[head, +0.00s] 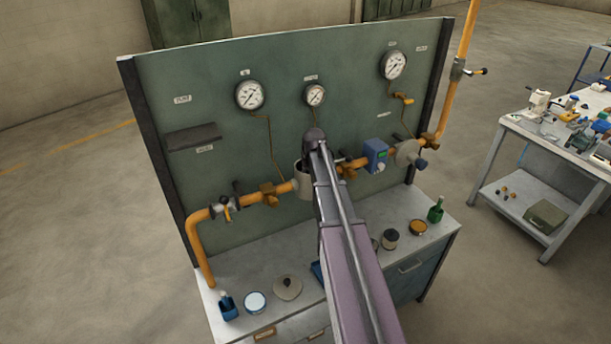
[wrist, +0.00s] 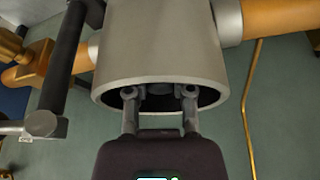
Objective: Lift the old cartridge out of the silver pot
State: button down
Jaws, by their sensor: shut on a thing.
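The silver pot (wrist: 160,45) fills the upper middle of the wrist view, a pale grey cylinder with its open end at the bottom of the picture. My gripper (wrist: 160,93) reaches both fingers just inside that opening. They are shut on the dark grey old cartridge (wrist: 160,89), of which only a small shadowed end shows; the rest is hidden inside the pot. In the head view the pot (head: 303,182) sits in the orange pipe line on the green panel, partly covered by my arm. My gripper is hidden there.
Orange pipe (wrist: 270,18) joins the pot, and a dark bar (wrist: 62,70) stands close at left. In the head view, gauges (head: 249,95), a valve (head: 225,207) and a blue box (head: 376,154) surround it. The bench below holds a round lid (head: 288,288) and a green bottle (head: 435,212).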

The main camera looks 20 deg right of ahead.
jog(key=shift+r, duration=0.1)
notch_tip(320, 180, up, 12)
jog(key=p, duration=1.2)
jog(key=s+a, duration=0.2)
jog(key=s, duration=0.6)
jog(key=s+a, duration=0.2)
jog(key=s, duration=0.7)
jog(key=shift+s, duration=0.25)
jog(key=shift+f, duration=0.3)
